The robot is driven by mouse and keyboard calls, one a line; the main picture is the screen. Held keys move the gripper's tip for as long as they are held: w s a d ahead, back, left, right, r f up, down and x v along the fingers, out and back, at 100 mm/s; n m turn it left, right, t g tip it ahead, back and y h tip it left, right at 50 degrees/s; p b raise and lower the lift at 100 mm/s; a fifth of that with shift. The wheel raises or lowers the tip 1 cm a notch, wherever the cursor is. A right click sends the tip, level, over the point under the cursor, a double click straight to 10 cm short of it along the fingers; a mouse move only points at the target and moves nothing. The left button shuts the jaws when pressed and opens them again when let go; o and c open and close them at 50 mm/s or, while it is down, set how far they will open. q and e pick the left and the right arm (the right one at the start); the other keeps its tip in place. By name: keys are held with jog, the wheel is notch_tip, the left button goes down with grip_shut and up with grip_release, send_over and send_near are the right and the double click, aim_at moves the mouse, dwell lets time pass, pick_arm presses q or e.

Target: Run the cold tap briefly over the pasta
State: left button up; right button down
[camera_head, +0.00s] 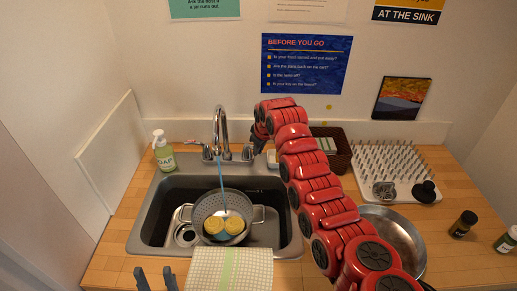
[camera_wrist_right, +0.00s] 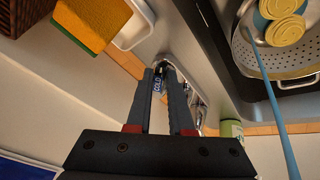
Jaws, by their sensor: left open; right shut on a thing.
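Two yellow pasta nests (camera_head: 224,226) lie in a grey colander (camera_head: 236,201) in the sink; they also show in the right wrist view (camera_wrist_right: 284,30). A blue stream of water (camera_head: 221,180) falls from the tap spout (camera_head: 221,117) into the colander. My right gripper (camera_wrist_right: 161,72) is shut on the cold tap handle (camera_wrist_right: 158,85), whose label reads COLD. In the head view my red right arm reaches over to the right of the spout, largely hiding that gripper. My left gripper (camera_head: 157,278) is open and empty at the bottom edge, in front of the sink.
A soap bottle (camera_head: 163,155) stands left behind the sink. A checked towel (camera_head: 230,268) hangs at the front edge. A steel pan (camera_head: 401,243), a drying rack (camera_head: 385,163) and a dark basket (camera_head: 341,160) are to the right. A sponge (camera_wrist_right: 92,20) lies near the taps.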

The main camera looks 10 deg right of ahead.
jog(key=shift+d+f, duration=0.1)
jog(key=c, duration=1.1)
grip_release()
jog(key=shift+s, duration=0.1)
jog(key=o, duration=0.3)
jog(key=shift+d, duration=0.1)
jog(key=shift+s+r+b, duration=0.2)
jog(key=shift+r+b, duration=0.1)
jog(key=shift+r, duration=0.35)
jog(key=b+v, duration=0.3)
jog(key=v, duration=1.3)
jog(key=shift+s, duration=0.2)
